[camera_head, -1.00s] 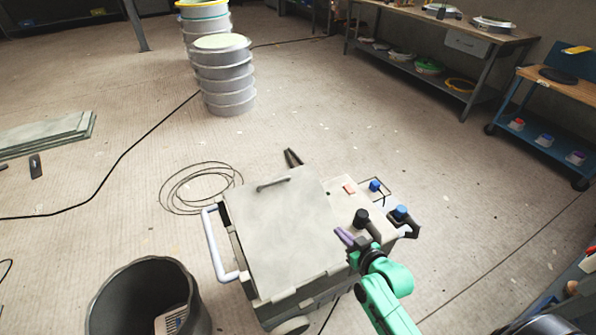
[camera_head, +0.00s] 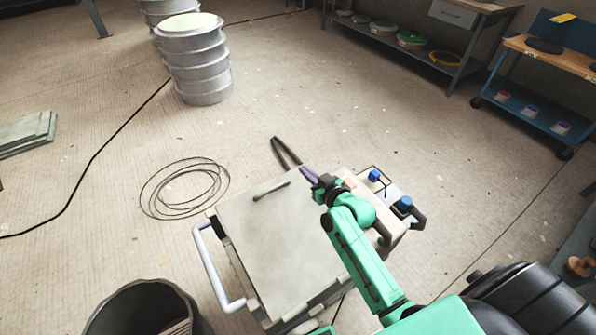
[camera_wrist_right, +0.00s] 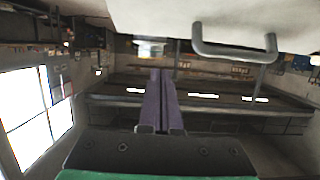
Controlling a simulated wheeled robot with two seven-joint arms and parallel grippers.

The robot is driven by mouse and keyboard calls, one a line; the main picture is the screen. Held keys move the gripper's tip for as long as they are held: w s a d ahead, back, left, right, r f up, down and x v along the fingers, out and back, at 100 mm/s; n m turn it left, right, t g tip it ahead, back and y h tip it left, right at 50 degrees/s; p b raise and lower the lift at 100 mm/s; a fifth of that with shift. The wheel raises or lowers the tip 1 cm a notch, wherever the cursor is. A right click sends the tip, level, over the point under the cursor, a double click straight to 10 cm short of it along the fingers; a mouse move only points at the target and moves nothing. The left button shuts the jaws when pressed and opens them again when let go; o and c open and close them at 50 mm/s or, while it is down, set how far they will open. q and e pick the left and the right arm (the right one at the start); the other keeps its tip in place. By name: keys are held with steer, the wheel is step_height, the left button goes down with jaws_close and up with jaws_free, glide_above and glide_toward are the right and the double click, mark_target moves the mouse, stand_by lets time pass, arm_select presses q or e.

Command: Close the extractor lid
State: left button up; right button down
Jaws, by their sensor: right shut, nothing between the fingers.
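The extractor is a boxy pale unit on wheels. Its lid (camera_head: 275,235) is a flat grey-white panel with a dark bar handle (camera_head: 270,190) near its far edge; how far it stands open is hard to tell. In the right wrist view the handle (camera_wrist_right: 235,52) and the lid's pale face (camera_wrist_right: 165,18) show at the top, above and right of the fingers. My right gripper (camera_head: 308,173) is shut and empty, its purple fingers beside the lid's far right corner. Contact with the lid cannot be made out. The fingers also show in the wrist view (camera_wrist_right: 160,75). My left gripper is not in view.
A white side rail (camera_head: 215,265) runs along the extractor's left. Blue-capped fittings (camera_head: 404,204) sit on its right. A dark bin (camera_head: 145,305) stands at the front left. A coiled cable (camera_head: 185,188) lies on the floor. Stacked drums (camera_head: 200,65) stand farther back.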

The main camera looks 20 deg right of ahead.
mark_target(298, 178)
steer(key=w+f, duration=0.2)
steer(key=w+f+b, duration=0.1)
steer(key=shift+w+a+f, duration=0.1)
steer(key=shift+w+a, duration=0.25)
steer(key=shift+w, duration=0.05)
steer(key=shift+w+f, duration=0.3)
steer(key=shift+f, duration=0.2)
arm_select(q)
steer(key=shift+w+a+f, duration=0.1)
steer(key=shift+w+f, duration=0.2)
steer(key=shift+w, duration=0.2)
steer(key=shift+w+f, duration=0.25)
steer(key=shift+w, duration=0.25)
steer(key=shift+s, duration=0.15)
arm_select(e)
steer(key=shift+w, duration=0.1)
